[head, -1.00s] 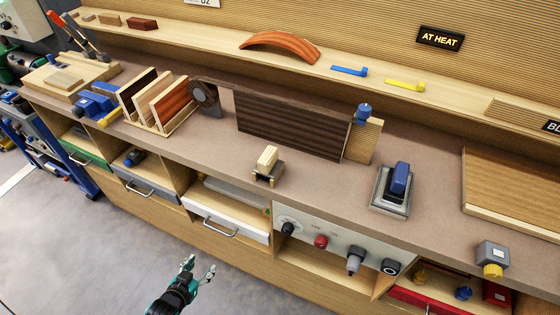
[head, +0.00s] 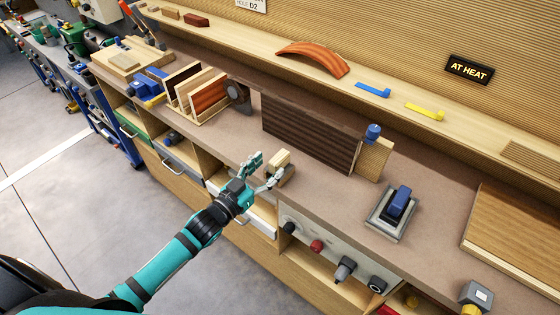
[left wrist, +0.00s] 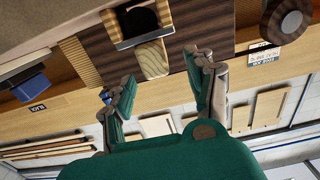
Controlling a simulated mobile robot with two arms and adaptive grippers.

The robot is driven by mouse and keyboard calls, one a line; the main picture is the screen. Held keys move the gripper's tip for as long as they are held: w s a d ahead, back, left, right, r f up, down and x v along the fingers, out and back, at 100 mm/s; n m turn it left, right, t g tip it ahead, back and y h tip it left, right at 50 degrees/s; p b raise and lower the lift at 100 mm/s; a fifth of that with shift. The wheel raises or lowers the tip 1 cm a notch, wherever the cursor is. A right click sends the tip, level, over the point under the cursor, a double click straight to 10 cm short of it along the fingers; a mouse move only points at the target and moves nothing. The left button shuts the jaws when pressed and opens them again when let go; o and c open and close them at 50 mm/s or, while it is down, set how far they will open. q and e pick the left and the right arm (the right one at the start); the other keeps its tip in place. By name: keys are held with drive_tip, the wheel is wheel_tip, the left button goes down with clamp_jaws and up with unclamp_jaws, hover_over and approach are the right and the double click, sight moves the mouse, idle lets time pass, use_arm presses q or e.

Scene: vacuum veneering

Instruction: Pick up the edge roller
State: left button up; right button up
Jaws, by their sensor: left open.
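The edge roller (head: 281,158), a small piece with a pale wooden handle and a dark lower part, stands on the bench top near its front edge. In the left wrist view its wooden handle (left wrist: 152,60) shows ahead of and between my fingertips. My left gripper (head: 265,170) is open and empty at the bench's front edge, just left of the roller. Its spread fingers also show in the left wrist view (left wrist: 164,74). I cannot tell whether a finger touches the roller. My right gripper is not in view.
A dark veneered panel (head: 305,135) stands upright behind the roller. A rack of boards (head: 205,92) is to the left, and a blue-handled tool on a grey plate (head: 393,212) to the right. A control panel with knobs (head: 325,252) is below the bench top. Bare bench lies right of the roller.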

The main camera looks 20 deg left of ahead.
sight(287, 151)
use_arm(q)
drive_tip(key=x, duration=0.4)
drive_tip(key=shift+p, duration=0.35)
drive_tip(key=shift+w+d+r, duration=0.1)
drive_tip(key=shift+w+d, duration=0.05)
drive_tip(key=shift+w, duration=0.15)
drive_tip(key=p+x, duration=0.1)
drive_tip(key=x, duration=0.2)
drive_tip(key=shift+w+d+p, duration=0.25)
drive_tip(key=shift+d+p, duration=0.05)
drive_tip(key=shift+p, duration=0.1)
drive_tip(key=shift+w+d, duration=0.15)
drive_tip(key=shift+w, duration=0.3)
drive_tip(key=shift+s, duration=0.1)
drive_tip(key=shift+c, duration=1.1)
clamp_jaws()
